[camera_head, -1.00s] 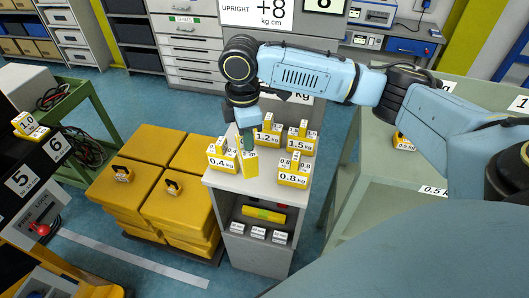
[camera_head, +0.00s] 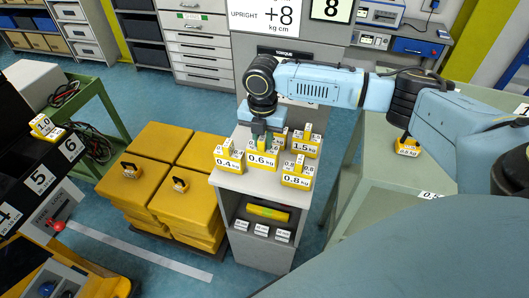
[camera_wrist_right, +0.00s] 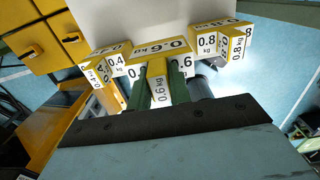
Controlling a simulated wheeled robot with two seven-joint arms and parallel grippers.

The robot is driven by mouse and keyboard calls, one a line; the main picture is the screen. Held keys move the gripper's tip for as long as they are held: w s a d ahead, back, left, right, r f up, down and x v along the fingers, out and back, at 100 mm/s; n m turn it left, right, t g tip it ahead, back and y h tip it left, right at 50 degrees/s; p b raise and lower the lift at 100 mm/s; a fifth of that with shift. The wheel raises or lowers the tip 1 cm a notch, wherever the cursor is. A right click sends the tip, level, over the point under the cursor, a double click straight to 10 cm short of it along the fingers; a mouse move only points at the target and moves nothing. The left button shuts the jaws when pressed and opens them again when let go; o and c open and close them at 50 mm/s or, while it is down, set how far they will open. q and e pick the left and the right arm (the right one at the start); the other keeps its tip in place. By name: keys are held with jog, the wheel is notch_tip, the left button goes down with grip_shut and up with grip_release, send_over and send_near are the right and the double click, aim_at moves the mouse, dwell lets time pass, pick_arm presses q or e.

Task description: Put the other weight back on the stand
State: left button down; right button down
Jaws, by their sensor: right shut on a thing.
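My right gripper (camera_head: 261,138) is shut on the handle of the yellow 0.6 kg weight (camera_head: 262,160). The weight is upright over the front part of the grey stand's top (camera_head: 236,182), between the 0.4 kg weight (camera_head: 228,163) and the 0.8 kg weight (camera_head: 296,181). I cannot tell whether it touches the top. The 1.5 kg weight (camera_head: 304,146) stands behind, and another weight is mostly hidden behind my gripper. The right wrist view shows the green fingers on the 0.6 kg weight (camera_wrist_right: 148,52). My left gripper is not in view.
A yellow weight (camera_head: 407,147) sits on the green table at right. A weight marked 1.0 (camera_head: 46,127) sits on the black numbered beam (camera_head: 20,190) at left. Yellow blocks (camera_head: 145,190) are stacked left of the stand. The stand's shelf holds a yellow-green bar (camera_head: 268,213).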

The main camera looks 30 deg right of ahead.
aim_at(263, 153)
jog(key=shift+f, duration=2.6)
jog(key=shift+f, duration=0.1)
jog(key=c, duration=1.3)
grip_release()
jog(key=shift+f, duration=0.1)
notch_tip(263, 153, up, 12)
jog(key=shift+r, duration=0.2)
